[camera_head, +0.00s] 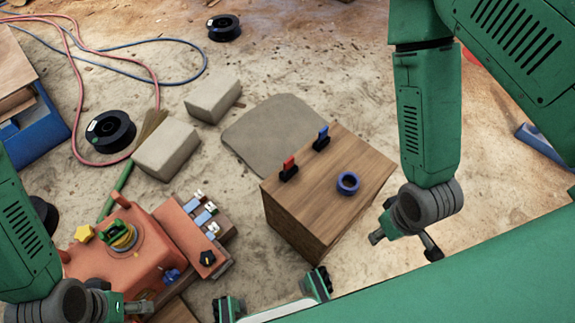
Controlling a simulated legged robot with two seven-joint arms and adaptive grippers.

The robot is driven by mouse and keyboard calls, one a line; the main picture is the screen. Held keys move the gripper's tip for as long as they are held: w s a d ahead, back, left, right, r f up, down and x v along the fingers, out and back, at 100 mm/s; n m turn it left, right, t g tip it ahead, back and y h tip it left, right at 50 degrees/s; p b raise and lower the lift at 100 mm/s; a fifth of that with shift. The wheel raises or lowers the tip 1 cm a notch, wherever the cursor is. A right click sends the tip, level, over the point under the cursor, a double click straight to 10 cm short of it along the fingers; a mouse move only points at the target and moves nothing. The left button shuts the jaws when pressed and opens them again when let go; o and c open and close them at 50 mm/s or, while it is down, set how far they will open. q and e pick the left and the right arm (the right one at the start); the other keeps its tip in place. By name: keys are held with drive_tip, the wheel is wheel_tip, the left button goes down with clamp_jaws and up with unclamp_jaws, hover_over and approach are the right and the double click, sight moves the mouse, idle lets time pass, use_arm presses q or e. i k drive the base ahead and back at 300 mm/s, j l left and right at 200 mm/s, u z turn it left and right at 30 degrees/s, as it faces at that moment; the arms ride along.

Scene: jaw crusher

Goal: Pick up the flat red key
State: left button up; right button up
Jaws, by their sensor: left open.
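The flat red key (289,163) stands upright in a small black holder on top of a wooden box (315,190). Its lower part is hidden in the holder. My left gripper (272,297) is at the bottom edge of the head view, in front of the box and nearer to me. Its two dark-padded fingertips are wide apart with nothing visible between them, and part of it is cut off by the frame.
A blue key (323,132) in a like holder and a blue ring (348,183) share the box top. An orange machine (120,255) with knobs and switches stands at lower left. Pale blocks (166,149), black spools (110,131) and hoses lie on the sandy ground.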

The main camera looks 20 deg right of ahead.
sight(289, 164)
drive_tip(key=i+l+z, duration=0.2)
drive_tip(key=z, duration=0.2)
drive_tip(key=i+l+z, duration=0.2)
drive_tip(key=z, duration=0.15)
